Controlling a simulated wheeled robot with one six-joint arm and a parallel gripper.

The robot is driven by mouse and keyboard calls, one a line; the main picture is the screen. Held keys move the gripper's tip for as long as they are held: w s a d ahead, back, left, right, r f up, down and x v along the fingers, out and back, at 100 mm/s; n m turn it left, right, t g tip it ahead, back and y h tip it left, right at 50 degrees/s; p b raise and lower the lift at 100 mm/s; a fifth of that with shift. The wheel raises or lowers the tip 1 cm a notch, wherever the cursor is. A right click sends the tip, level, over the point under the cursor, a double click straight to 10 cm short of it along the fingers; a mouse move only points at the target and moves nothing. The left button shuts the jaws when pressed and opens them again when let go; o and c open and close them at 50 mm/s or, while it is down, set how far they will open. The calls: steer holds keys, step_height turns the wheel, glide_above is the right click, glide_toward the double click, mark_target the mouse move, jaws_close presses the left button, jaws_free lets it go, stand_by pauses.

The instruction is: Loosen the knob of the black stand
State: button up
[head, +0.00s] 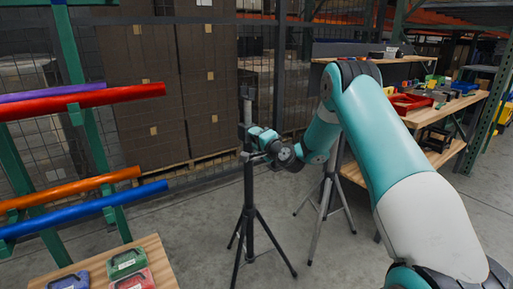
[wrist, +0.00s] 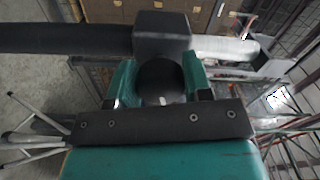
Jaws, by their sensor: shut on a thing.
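The black stand (head: 249,205) stands upright on its tripod legs left of centre in the head view. In the wrist view its dark tube (wrist: 65,38) runs sideways into a blocky black collar (wrist: 162,33). A round dark knob (wrist: 160,82) sits at the collar, between the teal fingers of my gripper (wrist: 158,78). My gripper is shut on the knob, with a finger on either side. In the head view my arm reaches in from the right to the stand's upper part, and the knob itself is hidden or too small to make out.
A grey stand (head: 327,190) stands close behind, to the right. A rack with coloured tubes (head: 80,101) is at the left, above a wooden surface with small cases (head: 127,262). Wooden shelves (head: 440,150) with bins are at the right. Open floor lies around the stands.

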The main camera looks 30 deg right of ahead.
steer(key=n+b, duration=0.3)
steer(key=f+n+b, duration=0.1)
steer(key=n+b, duration=0.2)
steer(key=b, duration=0.1)
steer(key=n+b, duration=0.4)
steer(key=shift+r+b, duration=0.1)
steer(key=shift+b, duration=0.25)
steer(key=shift+n+b, duration=0.5)
steer(key=shift+r, duration=0.15)
steer(key=o, duration=0.9)
steer(key=shift+s, duration=0.1)
